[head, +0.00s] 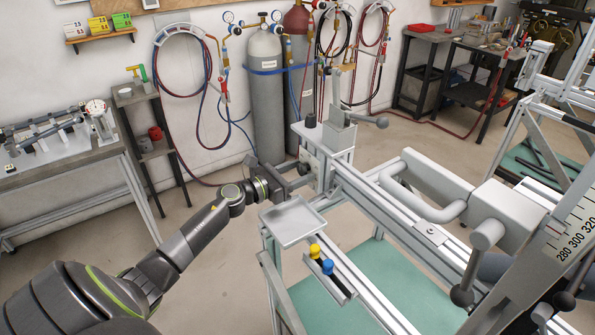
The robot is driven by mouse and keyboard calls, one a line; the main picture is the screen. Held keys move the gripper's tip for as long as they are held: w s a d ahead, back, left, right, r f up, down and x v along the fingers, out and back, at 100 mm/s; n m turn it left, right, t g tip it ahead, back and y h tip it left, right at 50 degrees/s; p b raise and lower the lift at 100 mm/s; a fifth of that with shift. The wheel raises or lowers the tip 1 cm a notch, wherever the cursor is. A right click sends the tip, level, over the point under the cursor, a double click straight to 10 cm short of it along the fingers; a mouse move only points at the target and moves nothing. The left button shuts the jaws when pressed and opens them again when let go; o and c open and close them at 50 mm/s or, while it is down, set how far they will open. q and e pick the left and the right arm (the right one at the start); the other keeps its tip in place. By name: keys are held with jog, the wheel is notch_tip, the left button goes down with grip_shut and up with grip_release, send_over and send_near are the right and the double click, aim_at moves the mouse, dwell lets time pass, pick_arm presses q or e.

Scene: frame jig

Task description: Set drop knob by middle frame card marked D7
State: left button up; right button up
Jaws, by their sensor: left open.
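The frame jig (345,180) is a pale metal rail assembly running from the middle to the lower right. A lever with a dark round knob (381,122) sticks out to the right from its far-left post. Another knob (462,297) hangs at the lower end of a grey lever on the right, and a further dark knob (564,300) is at the lower right edge. I cannot tell which is the drop knob, and no card marked D7 is readable. My left gripper (297,175) is open beside the far-left post, with nothing visible in it; contact is unclear. My right gripper is out of view.
An empty grey tray (293,222) sits just below my left gripper. Yellow-topped (315,251) and blue-topped (327,267) tools stand in a holder on the jig. A numbered scale (577,238) is at right. Gas cylinders (266,95) stand behind; open floor lies left.

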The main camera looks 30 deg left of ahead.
pick_arm(q)
jog(key=c, duration=0.9)
